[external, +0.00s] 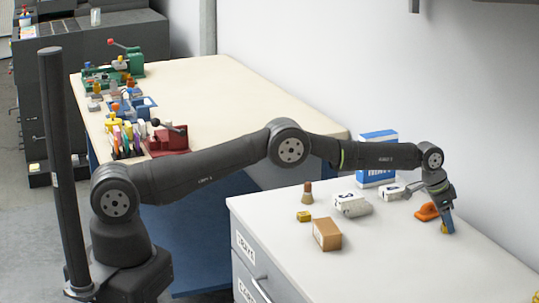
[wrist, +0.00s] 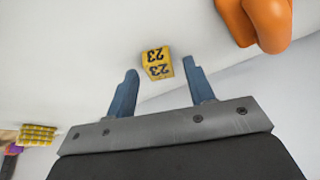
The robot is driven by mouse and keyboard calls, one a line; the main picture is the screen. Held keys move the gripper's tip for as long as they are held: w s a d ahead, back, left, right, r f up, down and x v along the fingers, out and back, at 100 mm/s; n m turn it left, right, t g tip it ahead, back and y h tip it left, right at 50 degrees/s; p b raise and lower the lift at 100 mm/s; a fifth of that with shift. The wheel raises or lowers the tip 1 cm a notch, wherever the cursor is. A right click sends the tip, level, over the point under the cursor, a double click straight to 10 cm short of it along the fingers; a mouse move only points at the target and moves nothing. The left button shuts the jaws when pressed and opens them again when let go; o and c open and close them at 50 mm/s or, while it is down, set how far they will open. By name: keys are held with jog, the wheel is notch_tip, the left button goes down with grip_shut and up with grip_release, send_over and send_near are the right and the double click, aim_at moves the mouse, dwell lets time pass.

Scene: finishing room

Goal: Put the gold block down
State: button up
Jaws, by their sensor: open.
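A gold block (wrist: 157,64) marked "23" sits on the pale worktop in the wrist view, just beyond and between the tips of my two blue fingers. My gripper (wrist: 160,80) is open, with a gap showing between the block and each finger. In the external view my gripper (external: 446,228) points down at the worktop on the right; its fingers mostly hide the block there. Another small gold block (external: 304,216) lies farther left on the same worktop.
An orange object (external: 427,212) lies close beside my gripper; it also shows in the wrist view (wrist: 262,18). A cardboard box (external: 327,235), a brush (external: 307,193), white-grey items (external: 352,205) and a blue-white box (external: 376,160) stand to the left. The front worktop is clear.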

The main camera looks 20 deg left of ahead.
jog(key=v, duration=1.2)
jog(key=shift+f, duration=0.15)
jog(key=x, duration=1.2)
jog(key=shift+r, duration=0.95)
jog(key=shift+f, duration=0.1)
